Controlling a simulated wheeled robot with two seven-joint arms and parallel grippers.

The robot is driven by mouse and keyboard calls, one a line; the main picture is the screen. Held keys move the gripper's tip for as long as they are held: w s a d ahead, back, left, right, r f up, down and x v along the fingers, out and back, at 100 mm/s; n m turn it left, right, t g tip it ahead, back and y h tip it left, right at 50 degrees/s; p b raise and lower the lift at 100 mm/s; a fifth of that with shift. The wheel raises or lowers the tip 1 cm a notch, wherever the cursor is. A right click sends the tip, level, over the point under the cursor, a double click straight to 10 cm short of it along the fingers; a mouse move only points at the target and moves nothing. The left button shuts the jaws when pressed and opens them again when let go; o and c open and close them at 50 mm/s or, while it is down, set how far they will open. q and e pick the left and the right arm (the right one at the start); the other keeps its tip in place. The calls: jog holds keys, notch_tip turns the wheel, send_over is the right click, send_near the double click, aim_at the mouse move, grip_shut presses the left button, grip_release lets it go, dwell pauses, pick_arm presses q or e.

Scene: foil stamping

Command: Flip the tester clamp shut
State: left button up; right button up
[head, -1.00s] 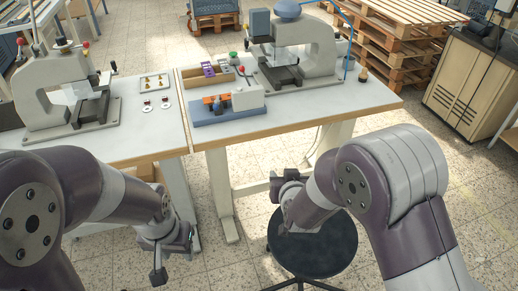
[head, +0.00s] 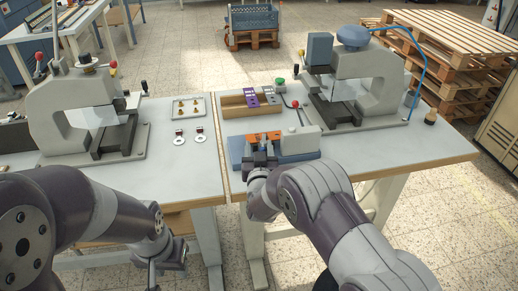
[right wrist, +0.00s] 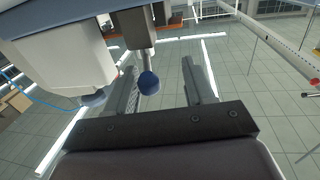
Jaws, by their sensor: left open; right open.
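The tester (head: 300,142) lies at the front left of the right-hand table, with a blue base, a pale grey block and orange clamp parts (head: 262,157) at its left end. A red-knobbed lever (head: 295,103) stands by the pale block. My right gripper (head: 260,148) is open at the clamp end. In the right wrist view, a grey rod with a dark blue rounded tip (right wrist: 148,82) shows between the two open fingers (right wrist: 162,92). I cannot tell whether they touch it. The pale housing (right wrist: 62,55) is beside them. My left gripper (head: 152,275) is open and empty below the left table's front edge.
Two presses stand on the tables, one left (head: 75,110), one right (head: 365,80). A tray (head: 181,113) with small parts and a wooden box (head: 235,111) stand between them. The right-hand table's front strip (head: 400,155) is clear.

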jog(key=shift+w, duration=0.15)
jog(key=c, duration=0.8)
jog(key=shift+d, duration=0.15)
grip_shut()
jog(key=n+y+b, duration=0.1)
jog(key=d+n+y+b, duration=0.1)
jog(key=y, duration=0.1)
jog(key=shift+f, duration=0.15)
jog(key=y, duration=0.1)
jog(key=n+g+y+b, duration=0.1)
jog(key=shift+s+r+n+y, duration=0.2)
jog(key=shift+r+n+y, duration=0.05)
jog(key=shift+n+y, duration=0.05)
jog(key=o, duration=0.8)
grip_release()
